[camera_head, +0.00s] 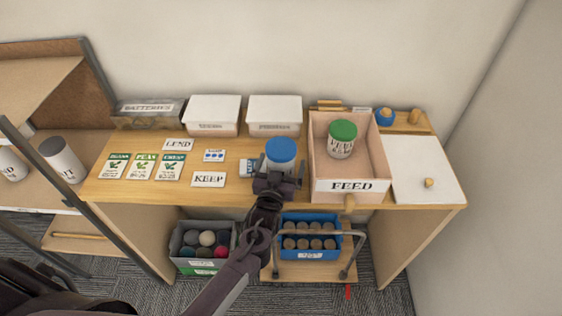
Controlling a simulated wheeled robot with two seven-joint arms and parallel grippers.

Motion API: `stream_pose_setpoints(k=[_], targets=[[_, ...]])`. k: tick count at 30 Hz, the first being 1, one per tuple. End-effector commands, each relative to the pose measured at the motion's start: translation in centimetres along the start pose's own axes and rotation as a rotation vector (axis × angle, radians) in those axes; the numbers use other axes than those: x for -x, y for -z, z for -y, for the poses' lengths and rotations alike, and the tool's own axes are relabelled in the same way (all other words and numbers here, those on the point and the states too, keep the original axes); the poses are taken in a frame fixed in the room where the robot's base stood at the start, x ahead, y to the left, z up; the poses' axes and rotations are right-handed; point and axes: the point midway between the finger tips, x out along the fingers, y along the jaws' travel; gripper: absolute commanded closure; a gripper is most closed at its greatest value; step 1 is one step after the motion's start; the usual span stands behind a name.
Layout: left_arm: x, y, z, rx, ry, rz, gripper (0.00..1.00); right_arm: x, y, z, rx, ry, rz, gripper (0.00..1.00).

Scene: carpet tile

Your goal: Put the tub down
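A white tub with a blue lid (281,151) is at the middle of the wooden table. My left gripper (278,178) is at its near side, with its fingers on either side of the tub's lower body. It appears shut on the tub and hides most of its body. I cannot tell whether the tub's base touches the table. A second tub, with a green lid (342,132), stands upright inside the box marked FEED (321,187), to the right. My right gripper is not in view.
Cards marked LEND (178,145) and KEEP (208,179) lie left of the gripper. White lidded boxes (213,110) line the back. A white panel with a knob (415,165) lies at the right. A blue crate (311,252) and a bin of balls (188,262) sit below.

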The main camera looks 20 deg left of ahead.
Motion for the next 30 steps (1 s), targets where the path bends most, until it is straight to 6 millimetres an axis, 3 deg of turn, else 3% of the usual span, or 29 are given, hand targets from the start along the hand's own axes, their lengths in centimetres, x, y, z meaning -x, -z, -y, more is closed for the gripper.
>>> stream_pose_setpoints(k=[2, 19, 30], targets=[[0.01, 0.0, -0.01, 0.0, 0.0, 0.0, 0.12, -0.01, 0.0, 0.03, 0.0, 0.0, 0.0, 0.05], [-0.12, 0.48, -0.03, 0.001, 0.0, -0.01, 0.85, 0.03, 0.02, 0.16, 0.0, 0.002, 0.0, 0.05], [-0.13, 0.94, -0.03, 0.001, 0.0, -0.012, 0.85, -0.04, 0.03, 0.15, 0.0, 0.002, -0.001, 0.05]])
